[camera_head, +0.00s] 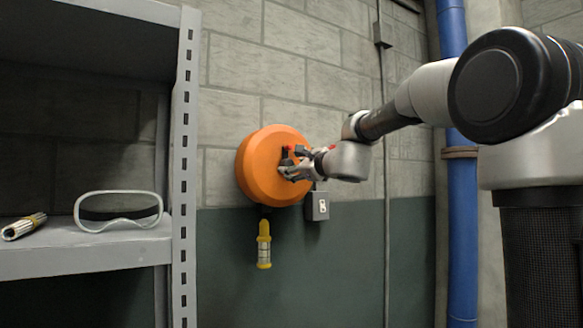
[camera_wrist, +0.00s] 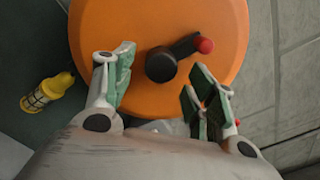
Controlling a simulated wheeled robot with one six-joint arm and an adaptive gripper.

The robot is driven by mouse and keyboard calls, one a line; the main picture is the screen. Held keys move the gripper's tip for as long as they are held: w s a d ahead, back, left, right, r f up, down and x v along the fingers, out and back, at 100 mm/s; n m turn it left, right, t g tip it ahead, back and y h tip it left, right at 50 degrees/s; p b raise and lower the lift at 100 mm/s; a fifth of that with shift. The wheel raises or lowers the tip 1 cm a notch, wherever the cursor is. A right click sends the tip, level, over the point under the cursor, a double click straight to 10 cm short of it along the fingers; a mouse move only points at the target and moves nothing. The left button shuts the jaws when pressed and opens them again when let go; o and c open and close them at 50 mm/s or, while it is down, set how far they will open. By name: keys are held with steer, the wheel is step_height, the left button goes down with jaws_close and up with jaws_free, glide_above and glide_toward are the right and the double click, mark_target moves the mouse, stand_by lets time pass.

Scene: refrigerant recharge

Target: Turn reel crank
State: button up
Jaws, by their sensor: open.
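The orange reel (camera_head: 262,170) is mounted on the block wall in the head view, and its round face (camera_wrist: 150,25) fills the middle of the wrist view. Its black crank (camera_wrist: 165,65) has a hub at the centre and a short arm ending in a red knob (camera_wrist: 205,45), which points right in the wrist view. The red knob also shows in the head view (camera_head: 290,148). My gripper (camera_head: 288,168) is in front of the reel face. In the wrist view its green-padded fingers (camera_wrist: 158,78) are spread apart on either side of the hub, with nothing held between them.
A yellow caged lamp (camera_head: 264,244) hangs below the reel and shows left in the wrist view (camera_wrist: 46,92). A grey switch box (camera_head: 317,206) is right of it. A metal shelf (camera_head: 90,255) with goggles (camera_head: 118,222) stands left. A blue pipe (camera_head: 462,230) runs down the right.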

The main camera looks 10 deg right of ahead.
steer(key=v, duration=0.9)
steer(key=shift+s, duration=0.3)
steer(key=shift+d+f, duration=0.1)
steer(key=s+d+f+n+g, duration=0.1)
steer(key=s+f+n+g, duration=0.3)
steer(key=s+f+n, duration=0.55)
steer(key=s+f+n+g, duration=0.4)
steer(key=f+n+g, duration=0.15)
steer(key=f, duration=0.65)
steer(key=s+d+f+n+g+h, duration=0.2)
steer(key=s+d+f+n, duration=0.2)
steer(key=s, duration=0.5)
steer(key=s+d+f+n+g+h, duration=0.1)
steer(key=s+d+f+n+h, duration=0.2)
steer(key=s, duration=0.7)
steer(key=shift+d+f+n+g+h, duration=0.35)
steer(key=shift+d+f+n, duration=0.45)
steer(key=shift+d+f, duration=0.75)
steer(key=shift+s+d+r, duration=0.1)
steer(key=shift+d+r, duration=0.05)
steer(key=shift+r, duration=0.05)
steer(key=shift+c, duration=0.3)
